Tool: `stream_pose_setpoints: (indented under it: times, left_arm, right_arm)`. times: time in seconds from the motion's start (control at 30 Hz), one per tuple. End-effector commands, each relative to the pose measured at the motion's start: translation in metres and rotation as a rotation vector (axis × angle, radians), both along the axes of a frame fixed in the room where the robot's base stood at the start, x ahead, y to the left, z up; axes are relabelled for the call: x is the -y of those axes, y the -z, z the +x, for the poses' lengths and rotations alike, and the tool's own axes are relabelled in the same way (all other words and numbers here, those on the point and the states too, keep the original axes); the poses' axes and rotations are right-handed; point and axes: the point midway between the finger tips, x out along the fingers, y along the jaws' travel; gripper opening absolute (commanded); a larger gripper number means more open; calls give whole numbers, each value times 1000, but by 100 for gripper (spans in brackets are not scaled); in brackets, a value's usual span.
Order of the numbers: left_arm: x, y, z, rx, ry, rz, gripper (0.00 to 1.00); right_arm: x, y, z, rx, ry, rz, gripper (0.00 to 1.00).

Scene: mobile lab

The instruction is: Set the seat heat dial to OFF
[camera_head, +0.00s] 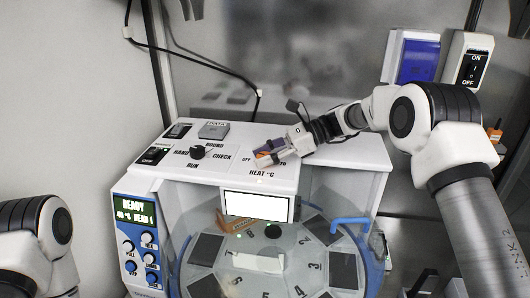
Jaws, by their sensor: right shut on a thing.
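The seat heat dial sits on the white top panel (225,172) of the machine, above the "HEAT °C" label. The dial is covered by my right gripper (268,155), whose arm comes in from the right. The gripper's fingers are shut on the dial. An "OFF" mark shows just left of the fingers and a number mark shows to their right. The dial's pointer is hidden, so I cannot tell its setting. My left arm shows at the lower left edge, but its gripper is out of view.
A display (134,208) reads READY. A clear-covered numbered carousel (265,250) is below. A black cable (190,55) hangs behind.

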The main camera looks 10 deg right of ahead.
Motion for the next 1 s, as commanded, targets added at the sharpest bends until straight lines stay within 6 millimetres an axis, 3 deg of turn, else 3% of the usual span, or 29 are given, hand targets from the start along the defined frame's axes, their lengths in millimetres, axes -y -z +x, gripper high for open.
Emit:
stream_pose_setpoints:
  times: [0.23,0.27,0.3,0.33,0.73,1.0]
  left_arm:
    - [0,1,0,0,0,0,0]
    - [0,1,0,0,0,0,0]
    - [0,1,0,0,0,0,0]
    - [0,1,0,0,0,0,0]
    - [0,0,0,0,0,0,0]
    - [0,0,0,0,0,0,0]
  right_arm:
    - [-1,2,-1,-3,-2,-2,5]
    - [-1,3,-1,-3,-2,-2,47]
    - [-1,2,-1,-3,-2,-2,61]
    - [-1,2,-1,-3,-2,-2,66]
    - [8,-3,0,0,2,1,66]
    - [67,-27,-2,2,3,1,66]
